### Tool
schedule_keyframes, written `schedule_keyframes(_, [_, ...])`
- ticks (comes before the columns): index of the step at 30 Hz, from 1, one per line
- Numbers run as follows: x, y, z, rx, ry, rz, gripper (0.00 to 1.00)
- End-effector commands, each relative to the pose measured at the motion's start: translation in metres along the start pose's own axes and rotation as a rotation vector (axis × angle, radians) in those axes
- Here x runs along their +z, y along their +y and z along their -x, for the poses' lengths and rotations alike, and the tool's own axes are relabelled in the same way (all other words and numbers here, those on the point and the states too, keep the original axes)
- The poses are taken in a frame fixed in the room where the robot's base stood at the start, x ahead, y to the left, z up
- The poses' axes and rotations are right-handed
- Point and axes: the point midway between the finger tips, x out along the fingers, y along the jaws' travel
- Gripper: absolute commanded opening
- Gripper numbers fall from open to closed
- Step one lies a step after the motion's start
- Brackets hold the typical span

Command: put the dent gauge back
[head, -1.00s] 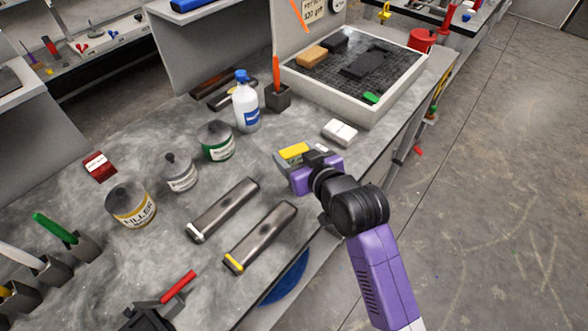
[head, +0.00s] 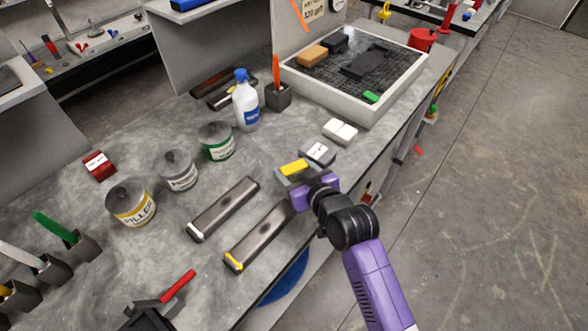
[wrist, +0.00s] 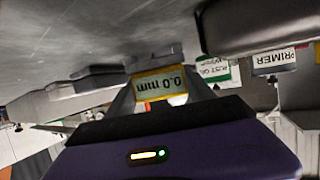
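The dent gauge (head: 293,168) has a yellow face and a grey body. My gripper (head: 296,182) is shut on it at the right part of the bench, beyond the far ends of the two long sanding blocks. In the wrist view the gauge (wrist: 160,86) sits between the fingers, its yellow-framed display reading "0.0 mm" upside down. A grey block with a pale label (head: 318,152) stands on the bench just behind the gauge; I cannot tell whether it is the gauge's holder. The gripper hides the gauge's underside, so contact with the bench is unclear.
Long sanding blocks (head: 223,208) (head: 260,237) lie left of my gripper. Several lidded cans (head: 217,141) and a white bottle (head: 246,106) stand behind them. A white box (head: 340,131) and a white-rimmed tray (head: 340,105) are farther back. The bench edge is close on the right.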

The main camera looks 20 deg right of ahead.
Motion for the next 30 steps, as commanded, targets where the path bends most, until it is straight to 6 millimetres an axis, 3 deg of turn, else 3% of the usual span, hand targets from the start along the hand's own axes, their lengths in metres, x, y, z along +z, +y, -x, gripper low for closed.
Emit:
schedule_keyframes(1, [0.0,0.0,0.0,0.0,-0.001,0.0,0.71])
schedule_keyframes(3, [0.0,0.0,0.0,0.0,-0.001,0.0,0.83])
schedule_keyframes(16, [-0.003,0.0,0.005,0.0,-0.001,0.0,0.83])
schedule_keyframes(20, [-0.001,0.0,0.022,0.0,-0.001,-0.001,0.83])
schedule_keyframes(30, [-0.001,0.0,0.089,0.0,-0.002,0.0,0.83])
